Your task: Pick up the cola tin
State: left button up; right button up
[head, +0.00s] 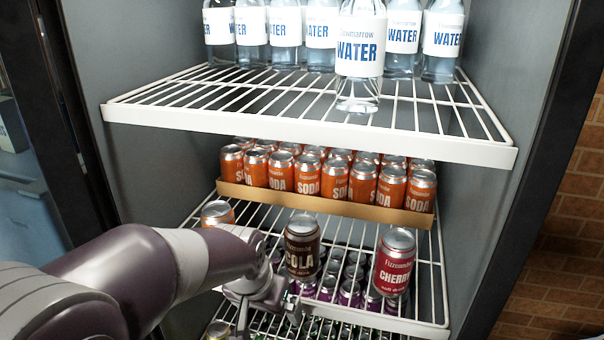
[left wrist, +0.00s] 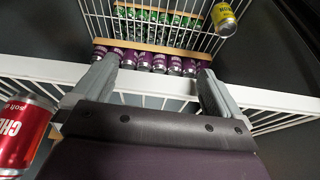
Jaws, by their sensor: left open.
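The cola tin (head: 302,247) is dark brown and stands upright near the front of the wire shelf below the orange soda tins. My left gripper (head: 268,312) is just in front of and below it, slightly left, partly covered by its own wrist. In the left wrist view the left gripper's fingers (left wrist: 158,72) are wide apart with nothing between them. The cola tin is not seen in that view. My right gripper is in neither view.
A red cherry tin (head: 395,262) stands right of the cola and shows in the left wrist view (left wrist: 20,135). An orange tin (head: 217,213) stands left, behind my arm. Soda tins fill a tray (head: 320,198) behind; water bottles stand on the shelf (head: 300,128) above. Purple tins (left wrist: 160,62) are below.

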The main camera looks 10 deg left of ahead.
aim_at(303, 227)
pick_arm(q)
jog(key=w+d+r+m+t+h, duration=0.1)
jog(key=w+d+r, duration=0.1)
jog(key=r, duration=0.7)
jog(key=w+d+r+m+t, duration=0.1)
jog(key=w+r, duration=0.2)
jog(key=r, duration=0.6)
jog(key=p+x, duration=0.2)
jog(key=x, duration=0.4)
jog(key=shift+w+d+r, duration=0.1)
jog(key=shift+r, duration=0.05)
jog(key=p+x, duration=0.2)
jog(key=x, duration=0.1)
jog(key=p+x, duration=0.1)
jog(key=shift+a+f, duration=0.35)
jog(key=shift+f, duration=0.1)
jog(key=shift+w+f, duration=0.15)
jog(key=shift+f, duration=0.05)
jog(key=shift+r, duration=0.1)
jog(key=c, duration=1.4)
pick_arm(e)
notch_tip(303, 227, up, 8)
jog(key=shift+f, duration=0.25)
